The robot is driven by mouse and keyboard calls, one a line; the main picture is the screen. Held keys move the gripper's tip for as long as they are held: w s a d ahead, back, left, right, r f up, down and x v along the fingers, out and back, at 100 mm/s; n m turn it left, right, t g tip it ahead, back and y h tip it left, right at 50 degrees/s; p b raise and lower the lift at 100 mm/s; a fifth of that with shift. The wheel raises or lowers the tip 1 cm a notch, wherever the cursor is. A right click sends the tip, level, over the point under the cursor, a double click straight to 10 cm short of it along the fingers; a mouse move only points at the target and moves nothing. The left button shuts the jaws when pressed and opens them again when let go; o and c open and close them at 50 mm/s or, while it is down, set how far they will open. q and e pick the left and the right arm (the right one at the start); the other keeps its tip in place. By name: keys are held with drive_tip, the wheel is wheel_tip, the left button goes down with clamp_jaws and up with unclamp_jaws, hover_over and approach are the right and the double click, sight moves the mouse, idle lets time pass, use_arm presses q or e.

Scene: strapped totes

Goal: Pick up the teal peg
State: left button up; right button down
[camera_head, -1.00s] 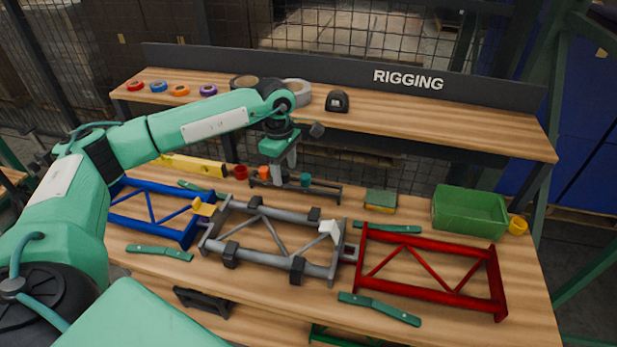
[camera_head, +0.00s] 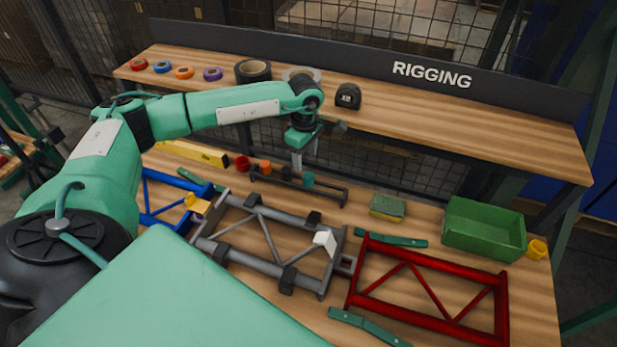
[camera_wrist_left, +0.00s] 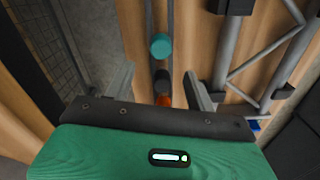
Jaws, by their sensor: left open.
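The teal peg (camera_head: 309,180) stands in a dark rack (camera_head: 331,194) on the lower bench, at the right of the row of pegs. In the left wrist view its round teal top (camera_wrist_left: 161,46) shows beyond the fingertips, roughly in line with the gap between them. My left gripper (camera_head: 303,163) is open and points down over the rack, just left of and above the teal peg. In the left wrist view a dark peg (camera_wrist_left: 162,82) lies between the open fingers. I see nothing held. My right gripper is out of view.
Orange (camera_head: 265,167) and red (camera_head: 241,163) pegs stand left in the row. A grey frame (camera_head: 262,268) and a red frame (camera_head: 430,317) lie in front. A sponge (camera_head: 387,207) and green bin (camera_head: 484,229) are right. The upper shelf (camera_head: 440,125) overhangs behind.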

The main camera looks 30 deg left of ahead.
sight(308, 175)
use_arm(q)
drive_tip(key=shift+w+f, duration=0.15)
drive_tip(key=shift+f, duration=0.65)
drive_tip(key=shift+w+f, duration=0.1)
drive_tip(key=shift+f, duration=0.3)
drive_tip(key=shift+s+d+f+p, duration=0.15)
drive_tip(key=shift+d+f+p, duration=0.05)
drive_tip(key=shift+f+p, duration=0.25)
drive_tip(key=shift+s+d+f+p, duration=0.1)
drive_tip(key=shift+d+f+p, duration=0.1)
drive_tip(key=shift+f+p, duration=0.25)
wheel_tip(308, 175, down, 3)
drive_tip(key=shift+d+r+p, duration=0.15)
drive_tip(key=shift+r+p, duration=0.05)
drive_tip(key=shift+p, duration=0.2)
drive_tip(key=shift+f, duration=0.5)
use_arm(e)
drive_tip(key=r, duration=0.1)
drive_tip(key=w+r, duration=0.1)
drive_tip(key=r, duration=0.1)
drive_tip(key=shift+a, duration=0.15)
use_arm(q)
drive_tip(key=c, duration=1.1)
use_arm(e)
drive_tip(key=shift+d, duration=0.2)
use_arm(q)
drive_tip(key=shift+r, duration=0.15)
